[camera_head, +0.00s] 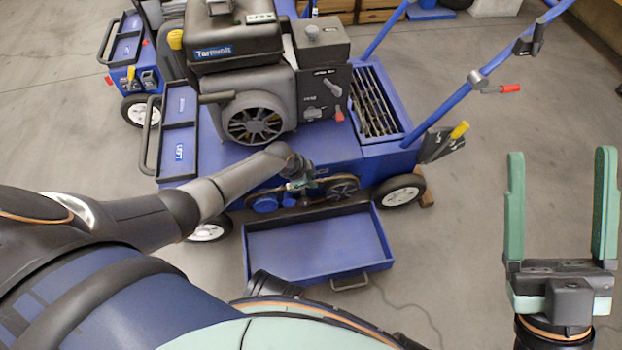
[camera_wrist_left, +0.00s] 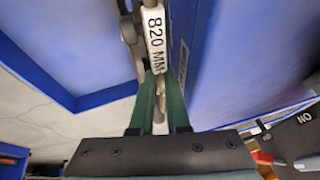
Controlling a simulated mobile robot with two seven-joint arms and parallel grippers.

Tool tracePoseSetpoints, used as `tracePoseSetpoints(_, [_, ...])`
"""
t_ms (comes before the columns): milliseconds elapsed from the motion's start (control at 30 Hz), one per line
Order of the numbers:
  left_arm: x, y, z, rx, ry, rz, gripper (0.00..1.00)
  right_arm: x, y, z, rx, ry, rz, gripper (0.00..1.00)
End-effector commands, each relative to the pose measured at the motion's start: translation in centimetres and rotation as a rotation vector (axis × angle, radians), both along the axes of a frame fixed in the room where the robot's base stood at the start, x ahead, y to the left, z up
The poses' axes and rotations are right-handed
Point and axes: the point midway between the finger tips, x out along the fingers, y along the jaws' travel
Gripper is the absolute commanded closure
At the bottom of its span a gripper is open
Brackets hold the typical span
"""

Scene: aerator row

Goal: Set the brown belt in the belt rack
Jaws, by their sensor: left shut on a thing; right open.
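My left gripper (camera_head: 301,184) is at the low front side of the blue machine (camera_head: 330,160), by its pulleys and above the open drawer. In the left wrist view its green fingers (camera_wrist_left: 161,78) are shut on a narrow brownish strip (camera_wrist_left: 161,90), which looks like the brown belt. A white tag reading "820 MM" (camera_wrist_left: 155,40) shows just beyond the fingertips. The rest of the belt is hard to make out. I cannot pick out the belt rack for certain. My right gripper (camera_head: 561,205) is open and empty over bare floor at the right.
An open blue drawer (camera_head: 318,246) with a front handle juts out under the machine. A dark pulley (camera_head: 343,187) and a blue pulley (camera_head: 265,203) sit beside my left gripper. A second machine (camera_head: 131,62) stands behind left. The floor at right is mostly clear.

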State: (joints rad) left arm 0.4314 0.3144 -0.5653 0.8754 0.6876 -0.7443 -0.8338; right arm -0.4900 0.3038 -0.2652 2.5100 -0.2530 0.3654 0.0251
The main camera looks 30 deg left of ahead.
Motion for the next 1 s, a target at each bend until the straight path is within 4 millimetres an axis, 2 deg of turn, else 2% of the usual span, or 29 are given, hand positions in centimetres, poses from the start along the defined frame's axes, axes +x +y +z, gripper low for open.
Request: tracePoseSetpoints(1000, [-2.0,-1.5,0.1,0.001,0.001,-0.001,1.0,0.0,0.0,2.0,-0.003,-0.001,0.0,0.24])
